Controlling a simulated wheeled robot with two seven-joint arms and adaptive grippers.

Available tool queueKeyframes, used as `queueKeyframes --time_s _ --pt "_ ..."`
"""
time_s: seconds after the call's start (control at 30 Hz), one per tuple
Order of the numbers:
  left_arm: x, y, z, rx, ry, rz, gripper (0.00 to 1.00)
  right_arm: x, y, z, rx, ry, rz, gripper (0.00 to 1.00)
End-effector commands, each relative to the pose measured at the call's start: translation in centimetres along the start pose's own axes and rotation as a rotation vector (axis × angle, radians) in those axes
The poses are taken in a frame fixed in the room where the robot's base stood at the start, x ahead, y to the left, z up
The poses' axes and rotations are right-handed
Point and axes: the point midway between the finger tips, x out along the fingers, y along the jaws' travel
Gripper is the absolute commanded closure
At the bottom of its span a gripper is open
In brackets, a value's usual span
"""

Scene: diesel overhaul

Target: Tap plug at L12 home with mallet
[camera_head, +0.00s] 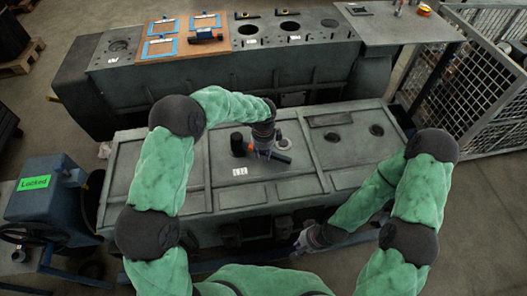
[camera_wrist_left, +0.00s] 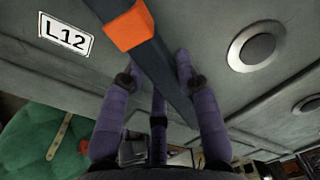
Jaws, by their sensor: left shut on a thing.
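My left gripper (camera_head: 263,148) is over the top of the near green-grey block (camera_head: 215,190). It is shut on the mallet (camera_head: 281,157), whose dark handle and orange band also show between the fingers in the left wrist view (camera_wrist_left: 131,27). The black mallet head (camera_head: 237,144) points left in the head view and is outside the wrist view. The L12 label (camera_head: 239,171) lies in front of the mallet head and shows at upper left in the wrist view (camera_wrist_left: 66,34). I cannot make out the plug at L12. My right gripper (camera_head: 309,239) is low at the block's front side; its fingers are unclear.
A light ring with a dark centre (camera_wrist_left: 256,48) is right of the mallet in the wrist view. Behind stands another block (camera_head: 290,60) with a wooden board (camera_head: 182,42). A blue machine marked Locked (camera_head: 45,190) is at left, a mesh cage (camera_head: 470,90) at right.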

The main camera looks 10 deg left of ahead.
Motion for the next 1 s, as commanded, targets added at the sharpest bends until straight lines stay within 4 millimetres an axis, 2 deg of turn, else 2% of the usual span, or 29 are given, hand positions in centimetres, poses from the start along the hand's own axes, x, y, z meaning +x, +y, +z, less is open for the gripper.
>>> queueKeyframes --time_s 0.13,0.5,0.83,1.0 --pt "-0.5 0.3 0.0 -0.002 0.0 0.011 1.0 -0.6 -0.2 0.0 0.0 0.0 0.0 1.0" --pt "-4.2 0.1 0.1 -0.001 -0.001 0.005 1.0 -3.0 -1.1 0.1 0.0 0.0 0.0 1.0" --pt "-4.3 0.1 0.1 -0.001 0.001 0.005 1.0 -3.0 -1.1 0.1 0.0 0.0 0.0 1.0" --pt "-4.9 0.1 0.2 -0.002 0.032 0.004 1.0 -3.8 -1.4 0.2 0.0 -0.001 0.0 1.0"
